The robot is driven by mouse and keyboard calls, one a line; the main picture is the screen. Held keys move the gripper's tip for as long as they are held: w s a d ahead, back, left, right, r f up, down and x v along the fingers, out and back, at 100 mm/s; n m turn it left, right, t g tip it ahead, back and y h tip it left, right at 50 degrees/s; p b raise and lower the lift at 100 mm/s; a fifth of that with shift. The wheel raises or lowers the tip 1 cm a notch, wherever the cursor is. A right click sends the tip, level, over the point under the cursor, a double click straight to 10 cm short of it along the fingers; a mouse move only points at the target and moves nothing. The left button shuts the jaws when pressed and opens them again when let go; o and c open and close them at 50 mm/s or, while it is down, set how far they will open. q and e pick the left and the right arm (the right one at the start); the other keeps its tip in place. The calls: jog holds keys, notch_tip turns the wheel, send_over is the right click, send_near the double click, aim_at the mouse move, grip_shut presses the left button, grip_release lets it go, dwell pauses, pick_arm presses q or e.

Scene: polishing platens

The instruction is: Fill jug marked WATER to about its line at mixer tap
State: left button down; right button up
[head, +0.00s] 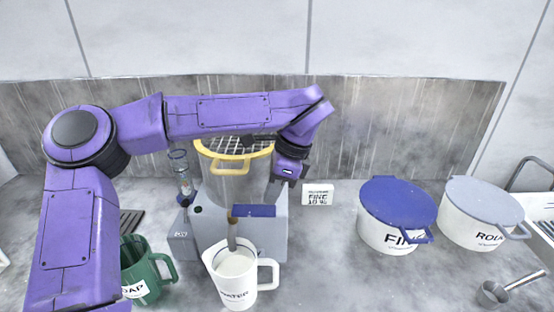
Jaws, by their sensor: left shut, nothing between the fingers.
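The white jug marked WATER (237,292) stands upright on the counter at the bottom middle, its handle to the right. Its inside looks pale; its fill line and exact level cannot be made out. A narrow brown-tipped spout (232,218) is above the jug's mouth, with a greyish strip running down from it into the jug. Behind stands the mixer, a clear vessel with a yellow rim (235,157) on a grey base (273,236). My left gripper (288,182) is shut and empty beside the vessel's right side, above and behind the jug. My right gripper is not in view.
A green jug (145,272) stands left of the white one, partly behind my left arm. A blue-lidded tub marked FINE (396,205) and a grey-lidded tub (480,207) stand right. A small sign (317,194) and a metal scoop (492,293) are there. The counter's right middle is clear.

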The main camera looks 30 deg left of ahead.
pick_arm(q)
jog(key=shift+b+v, duration=0.65)
jog(key=shift+v, duration=0.55)
notch_tip(320, 180, up, 8)
jog(key=shift+w+d+r, duration=0.2)
jog(key=shift+d, duration=0.25)
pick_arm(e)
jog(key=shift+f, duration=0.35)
pick_arm(q)
jog(key=shift+f, duration=0.1)
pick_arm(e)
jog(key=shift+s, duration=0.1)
